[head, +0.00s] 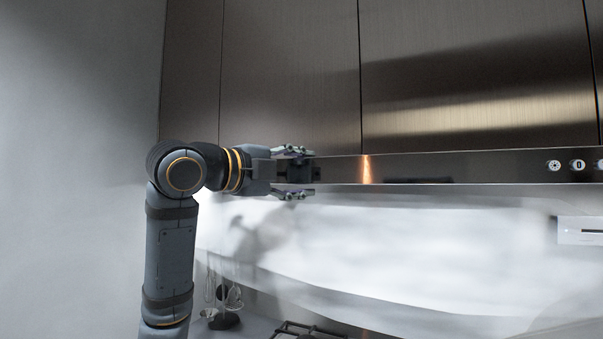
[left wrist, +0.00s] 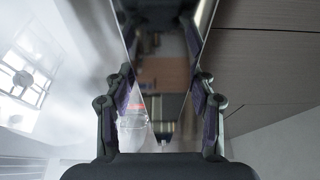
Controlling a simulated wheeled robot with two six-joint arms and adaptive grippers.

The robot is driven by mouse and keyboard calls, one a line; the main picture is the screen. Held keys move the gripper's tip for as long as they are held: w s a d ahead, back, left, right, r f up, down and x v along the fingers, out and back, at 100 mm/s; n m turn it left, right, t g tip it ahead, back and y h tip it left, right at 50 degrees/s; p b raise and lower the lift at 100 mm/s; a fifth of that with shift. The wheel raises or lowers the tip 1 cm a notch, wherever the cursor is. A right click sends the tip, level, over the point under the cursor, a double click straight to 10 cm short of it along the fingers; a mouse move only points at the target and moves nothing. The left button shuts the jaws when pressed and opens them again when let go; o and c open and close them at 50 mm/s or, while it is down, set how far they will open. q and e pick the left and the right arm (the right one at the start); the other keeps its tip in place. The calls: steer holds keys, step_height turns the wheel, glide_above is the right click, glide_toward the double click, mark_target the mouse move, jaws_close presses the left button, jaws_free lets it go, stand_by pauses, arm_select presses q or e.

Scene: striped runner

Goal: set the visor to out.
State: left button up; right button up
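The visor (head: 450,169) is a long, dark, glossy band along the lower front of the hood, below the cabinet doors. It runs from my left gripper out past the right edge of the head view. My left gripper (head: 296,171) is at the visor's left end, with one finger above the band and one below. In the left wrist view, the visor (left wrist: 165,75) shows as a mirror-like strip between the two spread fingers (left wrist: 164,78). The fingers look open, close to its edges; I cannot tell whether they touch. My right gripper is in neither view.
Brown cabinet doors (head: 290,75) rise directly above the visor. Round controls (head: 578,165) sit on the band at right. Below are a bright backsplash (head: 400,240), hanging utensils (head: 232,297) and a hob grate (head: 305,330). A bare grey wall (head: 80,120) is at left.

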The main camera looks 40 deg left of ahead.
arm_select(q)
steer(key=shift+o, duration=1.1)
steer(key=shift+s+r, duration=0.15)
steer(key=shift+s, duration=0.1)
steer(key=s, duration=0.3)
steer(key=s+a, duration=0.1)
steer(key=s, duration=0.2)
steer(key=shift+a, duration=0.15)
steer(key=shift+s, duration=0.65)
